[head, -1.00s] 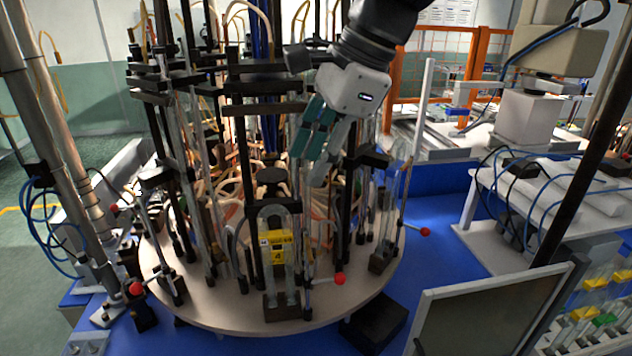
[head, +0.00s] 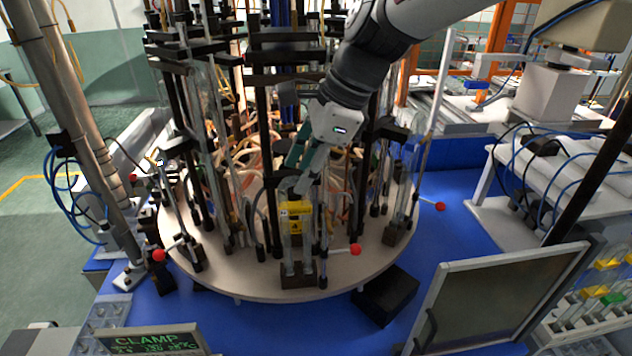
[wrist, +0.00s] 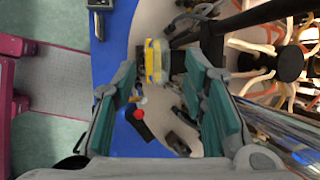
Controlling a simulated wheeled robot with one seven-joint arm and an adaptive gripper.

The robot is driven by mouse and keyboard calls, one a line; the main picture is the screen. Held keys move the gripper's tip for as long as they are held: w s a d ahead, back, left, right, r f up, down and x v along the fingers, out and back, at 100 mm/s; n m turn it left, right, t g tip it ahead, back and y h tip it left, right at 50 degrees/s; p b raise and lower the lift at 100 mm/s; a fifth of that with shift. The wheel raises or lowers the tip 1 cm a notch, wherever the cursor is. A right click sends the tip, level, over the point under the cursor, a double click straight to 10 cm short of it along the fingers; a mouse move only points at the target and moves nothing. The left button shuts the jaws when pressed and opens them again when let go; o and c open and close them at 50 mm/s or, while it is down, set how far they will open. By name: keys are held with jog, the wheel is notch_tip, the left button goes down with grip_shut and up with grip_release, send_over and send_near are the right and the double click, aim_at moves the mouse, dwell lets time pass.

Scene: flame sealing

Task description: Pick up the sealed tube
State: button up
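A clear glass tube (head: 296,252) stands upright at the front station of the round carousel, with a yellow label (head: 296,216) around its upper part. It sits in a dark block at its foot. I cannot tell from the glass whether its end is sealed. My gripper (head: 305,172) points down just above the label, its teal-padded fingers apart. In the wrist view the open fingers (wrist: 160,80) frame the yellow label (wrist: 155,60), which lies at or just beyond the fingertips. Nothing is visibly held between the pads.
The round carousel plate (head: 235,285) carries several other stations with black posts, glass tubes and hoses close around my gripper. A red-knobbed lever (head: 355,250) sticks out right of the front station. A dark box (head: 385,295) and a framed screen (head: 495,300) stand at front right.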

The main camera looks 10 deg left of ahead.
aim_at(295, 178)
jog(key=shift+x, duration=1.9)
jog(key=shift+a, duration=0.15)
grip_shut()
jog(key=shift+r, duration=0.2)
